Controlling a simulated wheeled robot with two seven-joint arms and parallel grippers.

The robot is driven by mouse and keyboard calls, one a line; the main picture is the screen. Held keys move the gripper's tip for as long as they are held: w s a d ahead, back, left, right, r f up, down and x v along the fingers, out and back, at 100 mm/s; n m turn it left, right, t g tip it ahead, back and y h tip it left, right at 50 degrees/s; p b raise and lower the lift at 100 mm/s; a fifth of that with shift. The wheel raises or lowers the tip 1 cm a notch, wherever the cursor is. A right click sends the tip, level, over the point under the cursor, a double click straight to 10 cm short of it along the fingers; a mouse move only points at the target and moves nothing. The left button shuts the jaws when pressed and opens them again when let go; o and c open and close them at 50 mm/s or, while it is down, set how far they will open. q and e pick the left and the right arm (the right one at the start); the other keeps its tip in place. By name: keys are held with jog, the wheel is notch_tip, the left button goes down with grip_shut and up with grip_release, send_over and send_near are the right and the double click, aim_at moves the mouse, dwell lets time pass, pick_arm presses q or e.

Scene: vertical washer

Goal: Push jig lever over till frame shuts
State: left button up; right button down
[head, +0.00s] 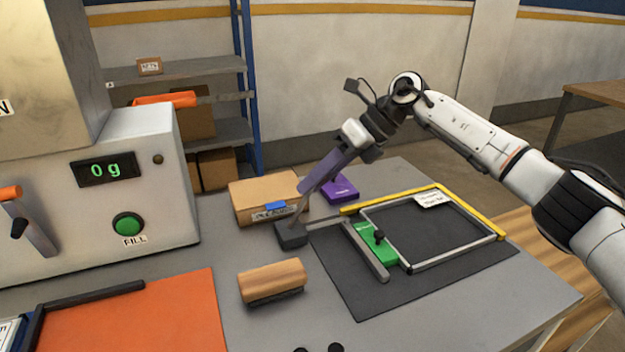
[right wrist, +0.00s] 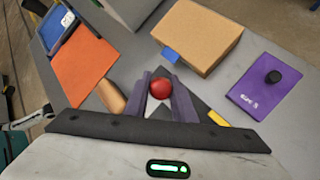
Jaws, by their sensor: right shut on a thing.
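The jig lever stands on a dark base block (head: 291,234) left of the dark mat (head: 340,272). In the right wrist view the lever's red ball knob (right wrist: 161,87) sits between my purple fingers. My right gripper (head: 312,185) reaches down-left and is shut on the lever; its fingers hide the knob in the head view. A rod runs from the base toward a loose grey side bar (head: 366,252). The grey frame (head: 455,252) lies against a yellow corner stop (head: 472,209). The side bar stands apart from the frame's open left side, with a green knobbed plate (head: 376,247) between. My left gripper is out of view.
A cardboard box (head: 262,197) and a purple knobbed plate (head: 340,191) lie close behind the lever. A wooden-topped block (head: 272,279) lies in front. The filling machine (head: 110,190) and orange mat (head: 150,315) are at left. A white label (head: 432,200) lies on the frame.

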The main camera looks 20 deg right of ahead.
dwell(0.3)
jog(key=c, duration=1.5)
grip_release()
jog(key=shift+d, duration=0.1)
jog(key=v, duration=1)
jog(key=shift+d+r, duration=0.1)
